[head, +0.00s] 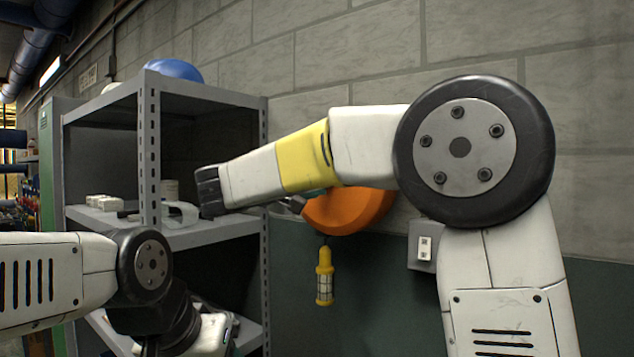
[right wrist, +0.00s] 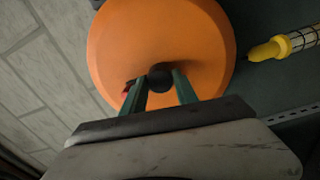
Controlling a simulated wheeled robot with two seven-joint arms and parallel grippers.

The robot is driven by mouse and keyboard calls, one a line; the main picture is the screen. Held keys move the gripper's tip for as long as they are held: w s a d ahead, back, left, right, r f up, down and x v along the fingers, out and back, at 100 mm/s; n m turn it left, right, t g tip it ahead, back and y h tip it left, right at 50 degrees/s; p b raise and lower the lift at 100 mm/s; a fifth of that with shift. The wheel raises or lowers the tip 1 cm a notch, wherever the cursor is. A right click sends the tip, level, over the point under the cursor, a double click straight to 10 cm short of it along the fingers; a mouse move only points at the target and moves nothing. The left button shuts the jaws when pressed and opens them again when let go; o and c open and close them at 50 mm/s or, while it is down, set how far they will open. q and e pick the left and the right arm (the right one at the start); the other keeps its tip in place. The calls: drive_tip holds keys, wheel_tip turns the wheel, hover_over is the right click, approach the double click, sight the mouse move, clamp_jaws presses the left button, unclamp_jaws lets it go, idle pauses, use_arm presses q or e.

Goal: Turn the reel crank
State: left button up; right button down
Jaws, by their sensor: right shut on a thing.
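The orange round reel (head: 352,210) is fixed to the wall, partly hidden behind my right arm in the head view. It fills much of the right wrist view (right wrist: 115,50). A dark round crank knob (right wrist: 160,77) stands out from the reel's face. My right gripper (right wrist: 159,88) has its green fingers on either side of the knob and is shut on it. In the head view that gripper is mostly hidden behind my arm. My left arm enters at the lower left; its fingers are not visible.
A yellow caged lamp (head: 325,278) hangs below the reel. A grey metal shelf (head: 205,95) stands to the left, with a clamp (head: 180,213) and white boxes (head: 105,202) on it. A wall socket box (head: 423,247) is to the right of the reel.

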idle(0.4)
drive_tip(key=c, duration=0.9)
unclamp_jaws()
drive_tip(key=shift+c, duration=0.2)
drive_tip(key=v, duration=0.8)
drive_tip(key=shift+w+d+f, duration=0.1)
